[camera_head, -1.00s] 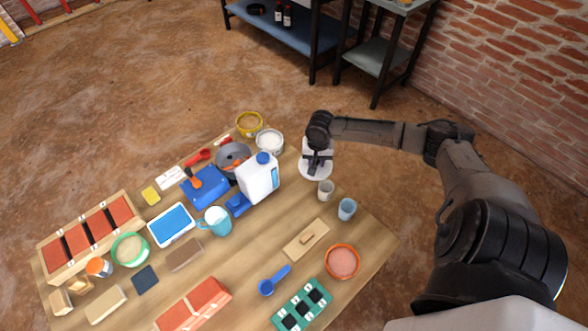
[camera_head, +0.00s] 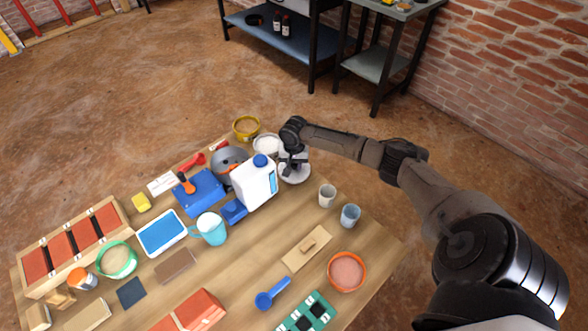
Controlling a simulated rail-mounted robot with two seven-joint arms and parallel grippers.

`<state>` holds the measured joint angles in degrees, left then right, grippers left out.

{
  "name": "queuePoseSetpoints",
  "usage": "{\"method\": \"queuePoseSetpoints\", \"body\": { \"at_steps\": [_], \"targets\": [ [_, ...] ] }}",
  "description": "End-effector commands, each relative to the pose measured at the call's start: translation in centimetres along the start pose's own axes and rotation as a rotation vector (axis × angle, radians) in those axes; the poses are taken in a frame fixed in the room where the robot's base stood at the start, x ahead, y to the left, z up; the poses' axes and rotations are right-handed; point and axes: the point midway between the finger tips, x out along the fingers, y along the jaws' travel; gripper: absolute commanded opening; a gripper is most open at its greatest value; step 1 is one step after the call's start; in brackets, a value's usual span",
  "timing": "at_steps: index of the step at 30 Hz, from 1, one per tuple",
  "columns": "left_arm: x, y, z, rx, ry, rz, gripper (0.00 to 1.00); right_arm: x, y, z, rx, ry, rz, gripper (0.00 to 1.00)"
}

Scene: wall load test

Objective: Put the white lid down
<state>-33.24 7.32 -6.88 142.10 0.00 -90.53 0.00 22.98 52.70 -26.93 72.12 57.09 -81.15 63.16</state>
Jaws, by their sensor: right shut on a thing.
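The white lid (camera_head: 296,173) is a round disc at the far right part of the table, in the head view. My right gripper (camera_head: 292,163) is above it, shut on the lid, and partly covers it. The lid is just to the right of the white jug with the blue cap and near the white-filled tub (camera_head: 267,145). Whether the lid touches the table cannot be told. My left gripper is not in view.
The white jug (camera_head: 254,184) stands close to the left of the lid. Two cups, one grey (camera_head: 327,195) and one blue (camera_head: 350,215), stand nearer on the right. Wood between the jug and the cups is bare. An orange bowl (camera_head: 346,271) is at the right edge.

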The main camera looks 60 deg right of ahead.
Motion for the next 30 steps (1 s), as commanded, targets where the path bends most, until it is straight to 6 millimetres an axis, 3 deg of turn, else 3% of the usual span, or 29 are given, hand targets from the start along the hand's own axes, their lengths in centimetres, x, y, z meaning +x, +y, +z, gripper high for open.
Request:
{"method": "queuePoseSetpoints", "body": {
  "at_steps": [3, 16, 17, 18, 24, 30],
  "targets": [
    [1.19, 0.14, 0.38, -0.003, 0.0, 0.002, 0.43, 1.78, -0.05, -0.01, 0.0, 0.001, -0.002, 0.05],
    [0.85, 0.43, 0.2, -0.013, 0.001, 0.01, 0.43, 2.03, -0.02, 0.01, 0.0, 0.0, -0.001, 0.05],
    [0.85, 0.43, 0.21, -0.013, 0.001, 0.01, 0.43, 2.1, -0.02, 0.01, 0.0, 0.0, -0.001, 0.29],
    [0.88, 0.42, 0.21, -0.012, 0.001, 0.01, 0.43, 2.1, -0.02, 0.0, 0.0, 0.0, -0.001, 0.33],
    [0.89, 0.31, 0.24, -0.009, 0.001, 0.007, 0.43, 2.1, -0.01, 0.01, -0.001, 0.0, -0.001, 0.52],
    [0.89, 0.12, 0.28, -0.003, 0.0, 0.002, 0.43, 2.09, -0.01, 0.0, 0.0, 0.001, -0.001, 0.54]
  ]
}}
